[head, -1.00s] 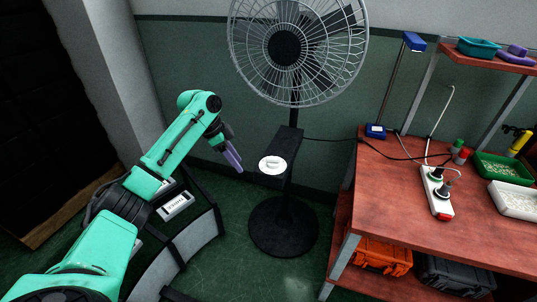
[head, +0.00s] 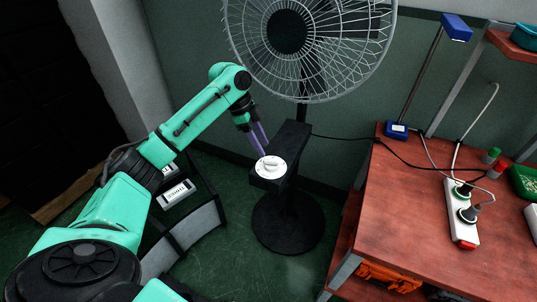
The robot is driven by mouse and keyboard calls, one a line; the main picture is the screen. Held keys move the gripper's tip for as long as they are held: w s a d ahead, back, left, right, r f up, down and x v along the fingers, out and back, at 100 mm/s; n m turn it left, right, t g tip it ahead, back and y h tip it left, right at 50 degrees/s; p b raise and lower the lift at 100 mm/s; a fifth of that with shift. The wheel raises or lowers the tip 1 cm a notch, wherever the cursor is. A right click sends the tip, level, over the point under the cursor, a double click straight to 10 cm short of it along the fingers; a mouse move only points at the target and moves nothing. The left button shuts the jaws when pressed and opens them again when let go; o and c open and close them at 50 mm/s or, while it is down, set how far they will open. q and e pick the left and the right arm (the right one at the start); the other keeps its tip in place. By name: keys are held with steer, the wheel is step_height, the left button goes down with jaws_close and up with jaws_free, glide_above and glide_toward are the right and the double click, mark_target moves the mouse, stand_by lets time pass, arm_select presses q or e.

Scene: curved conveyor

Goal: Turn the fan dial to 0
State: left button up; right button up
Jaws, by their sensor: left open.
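The pedestal fan (head: 304,40) stands upright in front of the green wall. Its black control box (head: 293,142) sits on the pole below the cage. The white round fan dial (head: 270,168) with a raised grip bar is on the box's near face. The dial markings are too small to read. My left gripper (head: 261,143) is open, its purple fingers pointing down just above and left of the dial. The fingertips are close to the dial's upper edge; I cannot tell whether they touch it. My right gripper is not in view.
A black cable (head: 345,138) runs from the fan to the bench. The fan's round base (head: 288,225) is on the green floor.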

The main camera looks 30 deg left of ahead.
mark_target(270, 159)
arm_select(q)
steer(key=x, duration=0.5)
steer(key=shift+w, duration=0.1)
steer(key=shift+f, duration=0.15)
jaws_close()
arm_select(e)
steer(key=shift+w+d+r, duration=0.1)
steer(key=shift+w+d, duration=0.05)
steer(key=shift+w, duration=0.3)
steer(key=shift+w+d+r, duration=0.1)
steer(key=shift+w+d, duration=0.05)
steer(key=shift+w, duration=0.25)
